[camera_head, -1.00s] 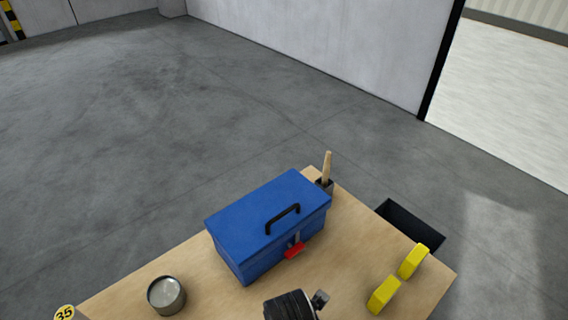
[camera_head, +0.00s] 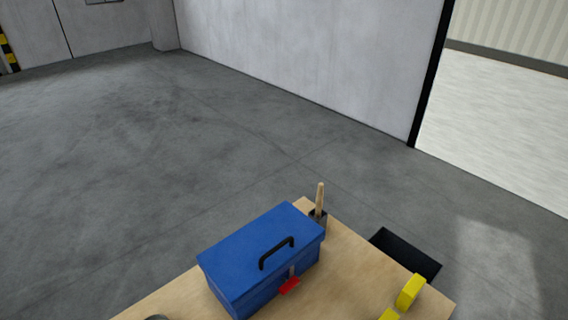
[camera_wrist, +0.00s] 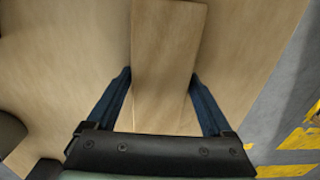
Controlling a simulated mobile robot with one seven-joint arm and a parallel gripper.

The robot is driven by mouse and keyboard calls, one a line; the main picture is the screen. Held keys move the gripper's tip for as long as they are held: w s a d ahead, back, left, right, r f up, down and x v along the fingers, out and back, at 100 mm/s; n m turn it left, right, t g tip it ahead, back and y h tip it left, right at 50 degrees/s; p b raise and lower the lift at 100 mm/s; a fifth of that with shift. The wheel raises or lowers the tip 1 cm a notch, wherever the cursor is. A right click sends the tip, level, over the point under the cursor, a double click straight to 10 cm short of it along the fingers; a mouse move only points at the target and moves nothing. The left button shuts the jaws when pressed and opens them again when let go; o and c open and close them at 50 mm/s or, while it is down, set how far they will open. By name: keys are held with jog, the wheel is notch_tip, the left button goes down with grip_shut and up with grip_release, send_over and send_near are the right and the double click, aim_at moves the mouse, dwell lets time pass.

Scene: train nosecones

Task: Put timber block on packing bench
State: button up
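The timber block (camera_wrist: 168,45) is a pale wooden piece in the wrist view, running from the top edge down between my gripper's fingers. My gripper (camera_wrist: 160,78) has two blue fingers, one against each long side of the block, with no clear gap on either side. The lower end of the block is close to the dark gripper body. A wooden surface (camera_wrist: 70,50) lies behind the block; whether the block touches it I cannot tell. A wooden-topped bench (camera_head: 365,275) shows in the head view, without my gripper or the block; whether it is the packing bench I cannot tell.
On that bench are a blue toolbox (camera_head: 250,250), a wooden-handled brush (camera_head: 319,205) and yellow blocks (camera_head: 410,292). A black open bin or pit (camera_head: 406,255) is beyond its edge. Grey floor (camera_head: 180,140) is clear. Yellow floor markings (camera_wrist: 303,138) show in the wrist view.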

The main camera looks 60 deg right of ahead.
jog(key=shift+o, duration=0.7)
jog(key=shift+r, duration=0.1)
